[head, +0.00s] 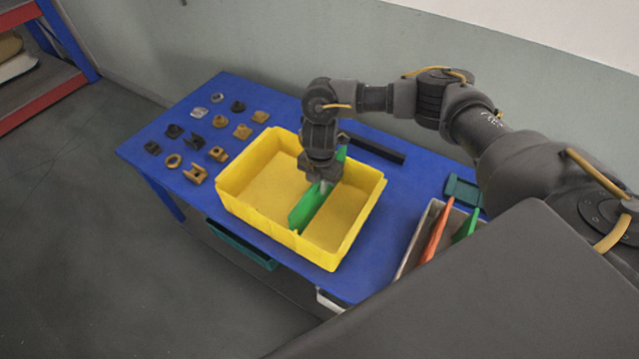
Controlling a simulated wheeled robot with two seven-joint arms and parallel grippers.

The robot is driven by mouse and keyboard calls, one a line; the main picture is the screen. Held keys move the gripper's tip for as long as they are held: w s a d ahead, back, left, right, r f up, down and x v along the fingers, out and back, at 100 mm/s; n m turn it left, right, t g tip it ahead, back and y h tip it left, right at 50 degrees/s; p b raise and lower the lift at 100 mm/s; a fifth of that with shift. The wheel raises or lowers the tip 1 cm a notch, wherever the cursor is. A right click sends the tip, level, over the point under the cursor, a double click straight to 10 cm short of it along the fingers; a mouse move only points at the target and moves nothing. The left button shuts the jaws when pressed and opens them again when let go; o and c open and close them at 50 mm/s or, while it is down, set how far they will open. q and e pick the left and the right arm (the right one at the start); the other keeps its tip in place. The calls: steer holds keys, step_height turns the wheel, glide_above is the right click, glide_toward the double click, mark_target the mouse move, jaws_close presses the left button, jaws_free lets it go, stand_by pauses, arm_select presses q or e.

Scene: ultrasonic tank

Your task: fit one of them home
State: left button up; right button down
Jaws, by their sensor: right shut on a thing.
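A yellow open bin (258,212) stands on the blue table. My right gripper (322,184) is shut on a green divider panel (307,210) and points down into the bin. The panel stands upright across the middle of the bin, between its front and back walls. I cannot tell whether its lower edge touches the floor of the bin or sits in any slot. An orange panel (435,232) and another green panel (466,226) stand in a grey box (411,252) at the right. My left gripper is not in view.
Several small brown, dark and grey parts (219,154) lie in rows on the left of the blue table (232,88). A black bar (374,149) lies behind the bin. A dark green tray (463,191) is at the right. A teal bin (241,245) is below the table's front edge.

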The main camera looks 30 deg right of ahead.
steer(key=shift+f+b, duration=1.15)
steer(key=shift+f, duration=0.65)
steer(key=c, duration=1.5)
jaws_free()
steer(key=shift+o, duration=0.2)
step_height(320, 180, up, 11)
steer(key=shift+f, duration=0.1)
